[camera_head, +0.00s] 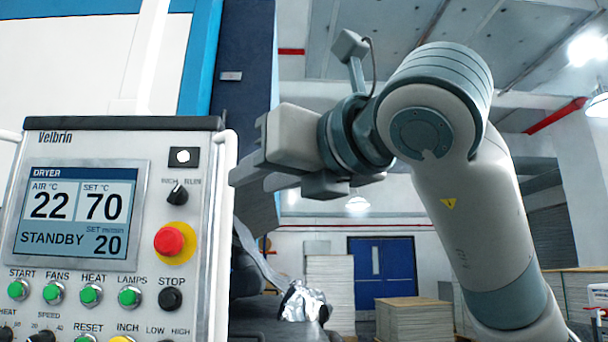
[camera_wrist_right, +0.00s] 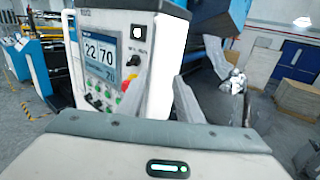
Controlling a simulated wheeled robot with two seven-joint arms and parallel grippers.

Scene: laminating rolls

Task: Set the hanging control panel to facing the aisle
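The hanging control panel (camera_head: 140,150), a white box marked Velbrin, fills the lower left of the head view. Its screen, knobs, green buttons and red stop button face me. A pale handle (camera_head: 222,240) runs down its right side. It also shows in the right wrist view as a white bar (camera_wrist_right: 166,70) beside the panel (camera_wrist_right: 120,20). My right gripper (camera_head: 240,172) reaches in from the right, its fingers at the panel's right edge near the handle. The fingers look apart in the wrist view; contact with the handle is unclear. My left gripper is not seen.
A blue and white machine (camera_head: 240,60) stands behind the panel. Stacked pallets (camera_head: 415,320) and a blue double door (camera_head: 382,268) are farther back. Open floor shows in the wrist view.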

